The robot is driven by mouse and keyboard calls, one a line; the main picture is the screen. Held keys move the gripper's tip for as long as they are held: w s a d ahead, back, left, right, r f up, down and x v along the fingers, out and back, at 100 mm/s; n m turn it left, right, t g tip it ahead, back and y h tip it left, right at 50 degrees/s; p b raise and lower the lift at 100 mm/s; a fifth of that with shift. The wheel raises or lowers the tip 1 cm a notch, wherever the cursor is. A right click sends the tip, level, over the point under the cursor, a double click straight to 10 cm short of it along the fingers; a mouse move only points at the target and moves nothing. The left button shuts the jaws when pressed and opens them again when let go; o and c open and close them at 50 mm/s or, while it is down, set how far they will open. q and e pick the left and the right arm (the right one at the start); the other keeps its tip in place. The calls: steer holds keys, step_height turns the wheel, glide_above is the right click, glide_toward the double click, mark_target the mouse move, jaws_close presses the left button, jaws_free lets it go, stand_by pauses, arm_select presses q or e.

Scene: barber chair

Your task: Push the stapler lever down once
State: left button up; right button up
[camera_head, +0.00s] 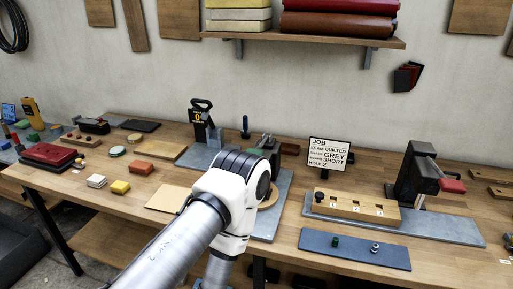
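A black bench device (413,172) with a red-ended lever (452,185) stands on a grey plate at the right. Its red end points right, and it may be the stapler. A second black device with a looped handle (201,104) and a yellow label reading 0 stands at the back centre; I cannot tell which one is the stapler. My white arm rises from the bottom to a bent joint in the middle and turns back down, hiding part of the bench. Neither gripper shows in the head view.
A job sign (323,157) stands behind a wooden block with holes (352,206). A dark blue mat (305,242) in front holds two small parts. Coloured blocks, a red pad (48,154) and tools lie at the left. A shelf (310,39) hangs above.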

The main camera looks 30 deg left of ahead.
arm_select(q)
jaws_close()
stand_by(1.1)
